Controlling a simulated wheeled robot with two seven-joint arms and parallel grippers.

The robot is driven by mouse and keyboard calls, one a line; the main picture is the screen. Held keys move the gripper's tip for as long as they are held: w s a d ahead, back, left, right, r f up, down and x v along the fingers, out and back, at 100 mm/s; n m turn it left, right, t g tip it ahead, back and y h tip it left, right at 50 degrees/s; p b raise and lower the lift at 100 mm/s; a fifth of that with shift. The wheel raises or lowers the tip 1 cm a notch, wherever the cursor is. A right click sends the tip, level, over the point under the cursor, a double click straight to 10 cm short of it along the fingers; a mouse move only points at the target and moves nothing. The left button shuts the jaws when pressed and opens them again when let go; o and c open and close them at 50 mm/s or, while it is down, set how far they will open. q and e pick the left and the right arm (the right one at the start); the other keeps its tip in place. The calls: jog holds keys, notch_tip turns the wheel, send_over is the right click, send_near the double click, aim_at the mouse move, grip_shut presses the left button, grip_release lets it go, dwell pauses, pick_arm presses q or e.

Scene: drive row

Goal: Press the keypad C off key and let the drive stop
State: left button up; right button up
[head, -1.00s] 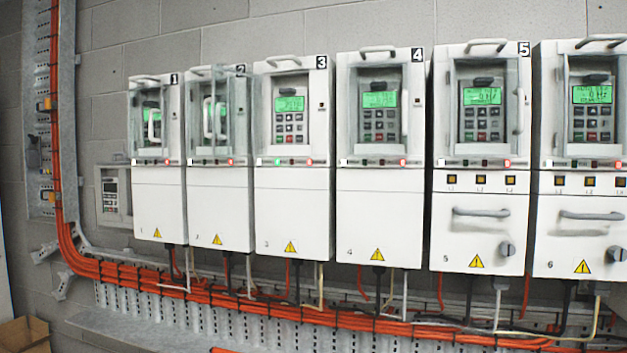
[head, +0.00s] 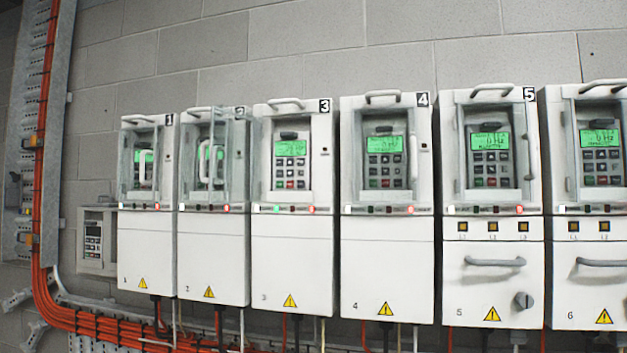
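A row of white numbered drives hangs on the wall in the head view, each with a keypad and a green lit screen. I cannot read any letter marking keypad C. The drive 3 keypad (head: 291,165) shows small keys, some red in the bottom row. Drive 3 (head: 291,250) has a green lamp (head: 277,209) lit at left and a red one at right. The drive 4 keypad (head: 385,160) and drive 5 keypad (head: 490,158) also show. The keypads of drive 1 (head: 146,250) and drive 2 (head: 213,255) are partly hidden by clear covers with handles. Neither gripper is in view.
A small grey keypad box (head: 96,240) is on the wall at left. Orange cables (head: 42,200) run down a metal tray and along below the drives. Drive 5 has a grey handle (head: 495,262) and a knob (head: 524,300). Drive 6 (head: 600,240) is cut off at right.

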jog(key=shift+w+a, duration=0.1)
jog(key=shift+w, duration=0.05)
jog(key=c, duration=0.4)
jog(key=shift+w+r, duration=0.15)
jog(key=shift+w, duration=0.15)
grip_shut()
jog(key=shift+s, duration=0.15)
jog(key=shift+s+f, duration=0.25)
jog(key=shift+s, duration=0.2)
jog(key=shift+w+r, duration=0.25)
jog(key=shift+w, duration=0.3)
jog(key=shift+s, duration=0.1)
